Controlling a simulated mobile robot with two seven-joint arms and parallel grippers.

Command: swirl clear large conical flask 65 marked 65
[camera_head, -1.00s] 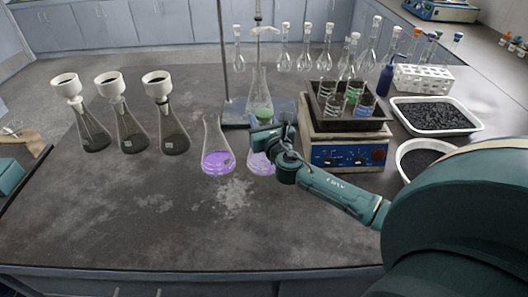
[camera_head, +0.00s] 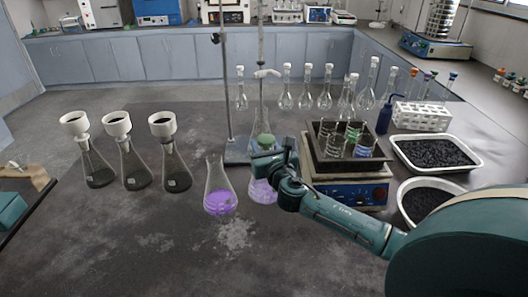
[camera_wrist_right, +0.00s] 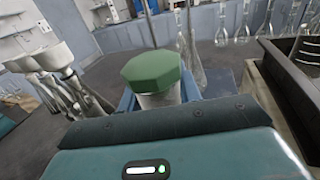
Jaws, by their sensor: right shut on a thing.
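My right gripper (camera_head: 264,163) is shut on the neck of a clear conical flask (camera_head: 262,192) with purple liquid, in the head view. A green stopper (camera_head: 266,141) sits on top of this flask. In the wrist view the green six-sided stopper (camera_wrist_right: 152,70) stands above the neck between the fingers. The flask's base looks a little higher than that of the open purple flask beside it. The gripper hides part of the flask, and I cannot read any 65 mark. My left gripper is not in view.
An open conical flask with purple liquid (camera_head: 220,203) stands close on the left. Behind is a retort stand (camera_head: 226,100) with a clear flask (camera_head: 260,118). A hotplate (camera_head: 346,193) with a tray of beakers is on the right.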

